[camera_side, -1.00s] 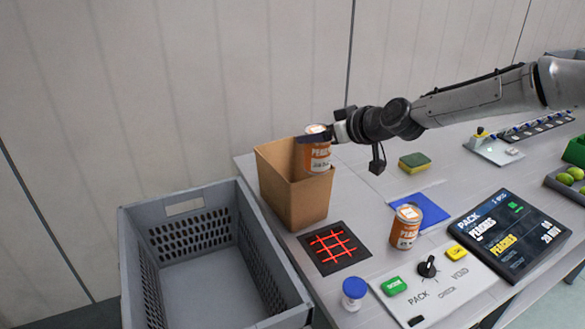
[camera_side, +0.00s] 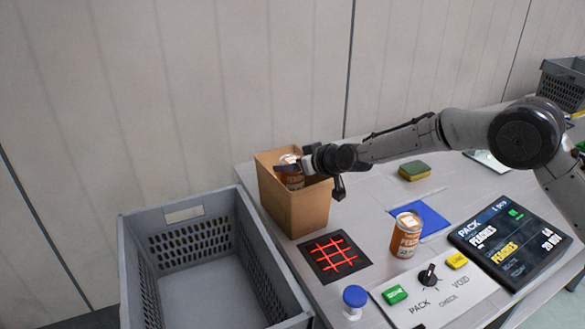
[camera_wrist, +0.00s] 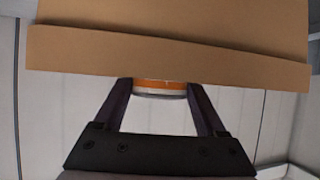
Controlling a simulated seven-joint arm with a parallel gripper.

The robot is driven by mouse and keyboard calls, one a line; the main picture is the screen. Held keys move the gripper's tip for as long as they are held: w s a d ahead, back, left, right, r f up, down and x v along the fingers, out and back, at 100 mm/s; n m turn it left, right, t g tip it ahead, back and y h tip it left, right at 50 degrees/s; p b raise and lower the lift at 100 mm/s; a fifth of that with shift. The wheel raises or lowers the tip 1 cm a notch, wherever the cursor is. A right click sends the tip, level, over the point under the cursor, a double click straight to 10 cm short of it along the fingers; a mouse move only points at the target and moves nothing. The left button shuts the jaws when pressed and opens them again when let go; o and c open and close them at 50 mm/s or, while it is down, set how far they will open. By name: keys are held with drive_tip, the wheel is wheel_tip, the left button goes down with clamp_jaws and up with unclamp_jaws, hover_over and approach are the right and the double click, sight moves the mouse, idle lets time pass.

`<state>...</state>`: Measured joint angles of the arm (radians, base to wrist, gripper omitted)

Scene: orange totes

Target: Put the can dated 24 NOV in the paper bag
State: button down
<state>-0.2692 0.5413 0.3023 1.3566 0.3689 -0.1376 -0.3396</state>
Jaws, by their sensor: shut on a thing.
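My gripper (camera_side: 296,166) is shut on an orange and white can (camera_side: 291,178). In the side view the can is partly inside the mouth of the brown paper bag (camera_side: 296,212), its lower part hidden by the bag's wall. The wrist view shows the held can (camera_wrist: 160,87) between the two fingers, mostly covered by the bag (camera_wrist: 170,55). Its date cannot be read. A second orange and white can (camera_side: 405,236) stands upright at the front edge of a blue mat (camera_side: 430,218); its date is too small to read.
A large grey crate (camera_side: 190,214) stands left of the bag. A scanner plate with red lines (camera_side: 338,254), a blue-capped container (camera_side: 354,298), a control panel (camera_side: 438,287), a display screen (camera_side: 510,240) and a sponge (camera_side: 414,171) are on the table.

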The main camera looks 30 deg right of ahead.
drive_tip(key=shift+f, duration=0.5)
drive_tip(key=shift+f, duration=0.35)
drive_tip(key=shift+f, duration=0.25)
drive_tip(key=shift+c, duration=1.1)
unclamp_jaws()
drive_tip(key=shift+f, duration=0.15)
drive_tip(key=shift+r, duration=0.3)
drive_tip(key=v, duration=1.2)
drive_tip(key=shift+r, duration=0.35)
